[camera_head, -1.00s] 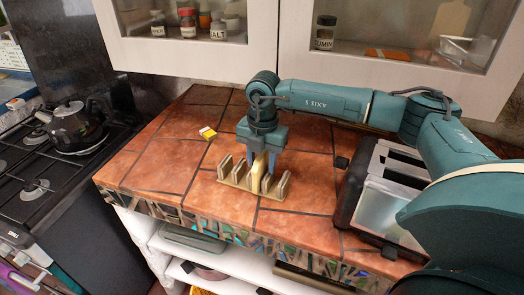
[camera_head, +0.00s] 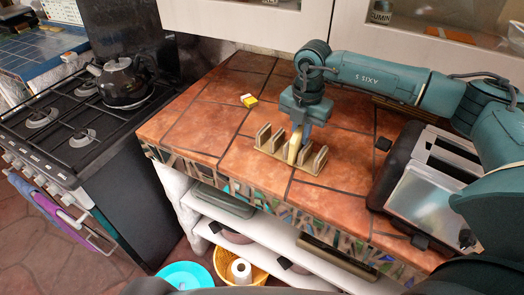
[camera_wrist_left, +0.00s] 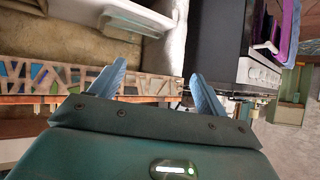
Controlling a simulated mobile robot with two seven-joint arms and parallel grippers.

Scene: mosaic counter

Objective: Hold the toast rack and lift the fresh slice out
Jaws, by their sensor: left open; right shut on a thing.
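The wooden toast rack (camera_head: 264,139) stands upright on the tiled counter (camera_head: 205,130), with upright dividers. A pale yellow slice (camera_head: 293,148) stands in it near the middle. My right gripper (camera_head: 303,134) points down over the rack from above and is shut on the slice, which is still between the dividers. The fingers partly hide the slice's upper part. My left gripper (camera_wrist_left: 160,85) shows in the left wrist view, open with nothing between its fingers, facing the counter's mosaic edge. It is away from the rack, which that view does not show.
A toaster (camera_head: 425,195) stands to the right of the rack. A small yellow and white box (camera_head: 249,100) lies behind and left of it. The stove with a black kettle (camera_head: 122,80) is at the left. Shelves (camera_head: 262,257) sit below the counter's front edge.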

